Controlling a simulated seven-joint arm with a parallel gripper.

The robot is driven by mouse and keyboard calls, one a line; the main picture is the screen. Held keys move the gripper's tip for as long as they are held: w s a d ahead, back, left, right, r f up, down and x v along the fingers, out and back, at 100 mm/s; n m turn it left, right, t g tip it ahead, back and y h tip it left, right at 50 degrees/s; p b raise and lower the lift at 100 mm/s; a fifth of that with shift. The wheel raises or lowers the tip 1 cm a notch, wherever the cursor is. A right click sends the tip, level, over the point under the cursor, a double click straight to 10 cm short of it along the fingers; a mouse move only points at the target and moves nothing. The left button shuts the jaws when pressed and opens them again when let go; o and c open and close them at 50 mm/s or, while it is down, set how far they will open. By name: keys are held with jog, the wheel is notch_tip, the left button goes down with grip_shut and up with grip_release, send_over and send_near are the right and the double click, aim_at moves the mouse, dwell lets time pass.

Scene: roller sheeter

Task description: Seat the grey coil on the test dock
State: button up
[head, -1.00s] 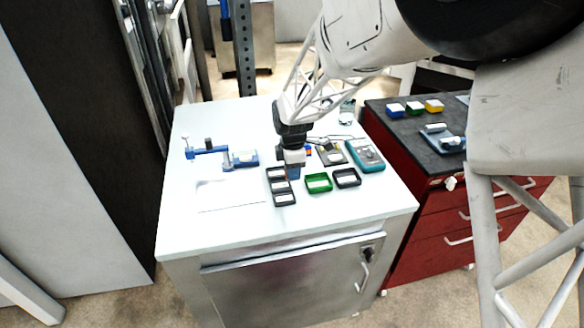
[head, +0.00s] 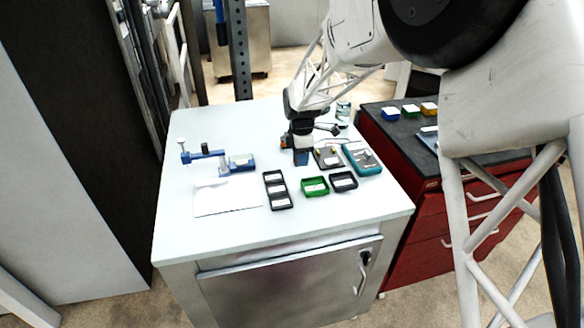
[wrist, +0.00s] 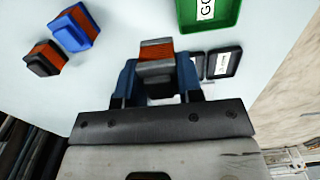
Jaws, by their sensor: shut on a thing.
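The grey coil (wrist: 155,70), with an orange winding, sits between the blue fingers of my gripper (wrist: 160,82) in the wrist view. My gripper (head: 301,160) is shut on it. In the head view the gripper hides the coil. The test dock appears to be the small grey unit (head: 327,157) just right of the gripper, left of the teal meter. In the wrist view a dark part with a white label (wrist: 224,63), possibly the dock, lies right of the fingers. I cannot tell the gap between coil and table.
A blue coil (wrist: 74,28) and a black coil (wrist: 44,58) stand left of the gripper in the wrist view. A green tray (head: 315,187), a black tray (head: 344,181) and a three-slot tray (head: 277,190) lie in front. A blue fixture (head: 207,155) stands left.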

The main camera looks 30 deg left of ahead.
notch_tip(320, 180, up, 2)
send_over(326, 153)
jog(key=shift+s+r, duration=0.1)
jog(key=shift+r, duration=0.05)
jog(key=shift+f, duration=0.25)
jog(key=shift+f, duration=2.3)
jog(key=shift+f, duration=1.1)
dwell(1.0)
jog(key=o, duration=1.5)
jog(key=shift+r, duration=0.1)
jog(key=shift+r, duration=3.4)
